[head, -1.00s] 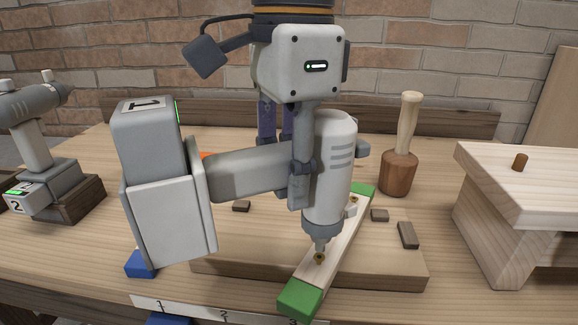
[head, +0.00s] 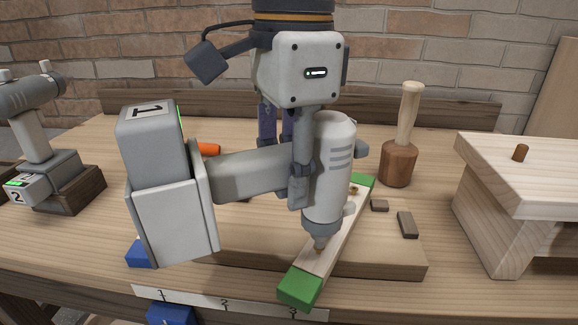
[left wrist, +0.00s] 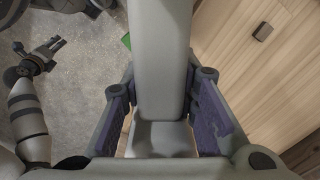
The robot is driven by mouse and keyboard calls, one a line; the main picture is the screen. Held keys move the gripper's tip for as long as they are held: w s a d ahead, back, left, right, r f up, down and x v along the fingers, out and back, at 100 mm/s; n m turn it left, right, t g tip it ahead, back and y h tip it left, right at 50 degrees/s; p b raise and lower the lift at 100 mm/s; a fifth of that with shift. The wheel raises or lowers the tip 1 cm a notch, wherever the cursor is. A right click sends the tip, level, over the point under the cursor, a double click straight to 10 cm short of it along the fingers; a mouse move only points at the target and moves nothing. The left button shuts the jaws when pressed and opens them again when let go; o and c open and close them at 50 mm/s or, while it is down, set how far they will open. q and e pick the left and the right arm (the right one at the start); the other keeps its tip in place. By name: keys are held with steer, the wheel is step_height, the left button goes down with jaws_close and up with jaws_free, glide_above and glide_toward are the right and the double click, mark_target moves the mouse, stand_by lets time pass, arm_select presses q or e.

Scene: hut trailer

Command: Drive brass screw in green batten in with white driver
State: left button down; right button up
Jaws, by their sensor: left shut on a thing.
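My left gripper (head: 302,180) is shut on the handle of the white driver (head: 332,160), which shows as a grey block between the jaws in the left wrist view (left wrist: 160,80). The driver is nose down, its tip at the near part of the green-ended batten (head: 334,248). The near brass screw is hidden at the tip; I cannot tell how far it stands out. Another brass screw (head: 354,190) shows near the batten's far end, partly behind the driver. My right gripper (left wrist: 36,60) seems to be at the left of the left wrist view, away from the bench; its jaws are unclear.
The batten lies across a wooden board (head: 390,262) with small dark blocks (head: 407,224). A mallet (head: 401,160) stands behind. A pale wooden stand (head: 510,190) is at right. Another driver (head: 35,120) stands in a dock at left. An orange item (head: 209,149) is partly hidden.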

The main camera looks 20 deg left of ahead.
arm_select(q)
steer(key=shift+f, duration=0.7)
stand_by(1.6)
